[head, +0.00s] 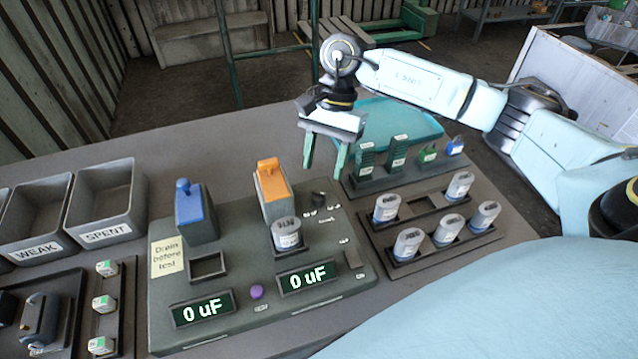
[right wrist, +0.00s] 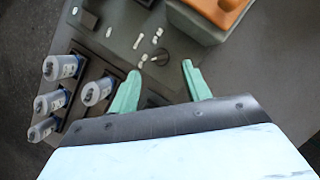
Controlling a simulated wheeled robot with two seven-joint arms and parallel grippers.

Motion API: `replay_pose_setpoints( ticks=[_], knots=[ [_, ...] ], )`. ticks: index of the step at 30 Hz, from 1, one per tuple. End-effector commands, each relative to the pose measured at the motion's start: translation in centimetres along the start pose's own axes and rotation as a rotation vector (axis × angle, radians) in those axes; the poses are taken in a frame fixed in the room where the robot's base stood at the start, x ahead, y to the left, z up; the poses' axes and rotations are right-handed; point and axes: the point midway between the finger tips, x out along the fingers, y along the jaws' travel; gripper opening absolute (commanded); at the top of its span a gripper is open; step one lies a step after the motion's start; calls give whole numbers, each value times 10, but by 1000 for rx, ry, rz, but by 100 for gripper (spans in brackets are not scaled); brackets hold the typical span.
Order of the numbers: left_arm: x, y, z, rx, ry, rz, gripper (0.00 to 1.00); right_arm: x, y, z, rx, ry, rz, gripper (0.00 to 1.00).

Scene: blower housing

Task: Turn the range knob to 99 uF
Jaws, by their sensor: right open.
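The range knob (head: 319,198) is a small dark knob on the right part of the grey tester (head: 225,262), with small white labels around it. It also shows in the right wrist view (right wrist: 160,56), just beyond the fingertips. My right gripper (head: 324,168) has green fingers and is open and empty. It hangs above and behind the knob, apart from it. In the right wrist view the fingers (right wrist: 161,68) are spread to either side of the knob's line. Both displays, left (head: 203,308) and right (head: 306,278), read 0 uF. The knob's pointer setting is too small to read.
An orange lever block (head: 272,188) stands left of the knob, with a capacitor (head: 287,236) in front of it. A blue block (head: 195,212) stands further left. A rack (head: 420,228) of capacitors is at right. Bins (head: 104,200) stand at left.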

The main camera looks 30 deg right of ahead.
Motion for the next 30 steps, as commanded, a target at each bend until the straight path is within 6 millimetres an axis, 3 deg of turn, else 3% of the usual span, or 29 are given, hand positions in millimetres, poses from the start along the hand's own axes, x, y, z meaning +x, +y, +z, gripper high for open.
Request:
replay_pose_setpoints(
  ticks=[3, 9, 21, 30],
  knots=[
    [-2, 0, -5, 0, 8, -1, 0, 24, 1, 0, 0, -2, 3, 48],
    [-4, -1, -6, 0, 11, -1, 0, 50, 0, 1, -1, -2, 0, 48],
    [-4, -1, -6, 0, 9, -1, 0, 59, 0, 0, 0, 0, -1, 48],
    [-4, -1, -5, 0, 7, -1, 0, 59, 0, 0, 0, 0, -1, 11]
  ],
)
